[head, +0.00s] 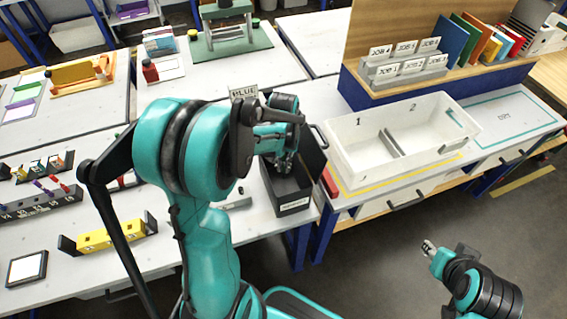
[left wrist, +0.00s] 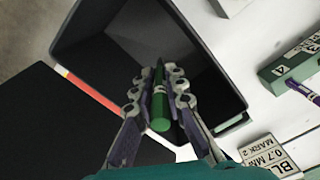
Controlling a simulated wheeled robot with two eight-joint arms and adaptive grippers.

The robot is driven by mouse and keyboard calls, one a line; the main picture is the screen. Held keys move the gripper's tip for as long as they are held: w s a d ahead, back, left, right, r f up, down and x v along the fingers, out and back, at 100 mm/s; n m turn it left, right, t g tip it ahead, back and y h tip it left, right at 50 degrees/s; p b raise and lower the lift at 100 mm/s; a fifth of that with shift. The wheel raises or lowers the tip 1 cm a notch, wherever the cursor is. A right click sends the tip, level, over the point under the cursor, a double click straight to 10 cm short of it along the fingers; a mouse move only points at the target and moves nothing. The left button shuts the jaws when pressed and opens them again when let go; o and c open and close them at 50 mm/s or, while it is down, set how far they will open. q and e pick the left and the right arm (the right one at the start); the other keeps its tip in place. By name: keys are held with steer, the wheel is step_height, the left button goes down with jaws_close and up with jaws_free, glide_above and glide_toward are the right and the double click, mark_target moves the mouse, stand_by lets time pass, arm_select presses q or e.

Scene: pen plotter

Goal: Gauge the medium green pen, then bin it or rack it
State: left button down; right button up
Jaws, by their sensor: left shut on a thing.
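The green pen (left wrist: 160,105) is between the fingers of my left gripper (left wrist: 159,80) in the left wrist view, pointing down into the open black bin (left wrist: 100,35). The gripper is shut on it. In the head view my left gripper (head: 285,165) is over the black bin (head: 293,205), and I cannot make out the pen there. A dark rack (head: 40,206) with several pens stands at the left. My right gripper (head: 428,248) is at the lower right, away from the tables; its finger opening is too small to judge. I cannot tell which block is the gauge.
A white two-compartment tray (head: 350,160) stands right of the bin. A yellow block (head: 105,236) lies at the front left. In the left wrist view a green numbered block (left wrist: 295,65) and a label card (left wrist: 272,158) are beside the bin. My left arm hides the middle of the table.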

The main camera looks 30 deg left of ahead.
arm_select(q)
steer(key=shift+f+b, duration=0.3)
steer(key=shift+f, duration=0.4)
steer(key=c, duration=1.5)
jaws_free()
step_height(320, 180, up, 12)
steer(key=shift+r, duration=0.1)
steer(key=shift+d, duration=0.1)
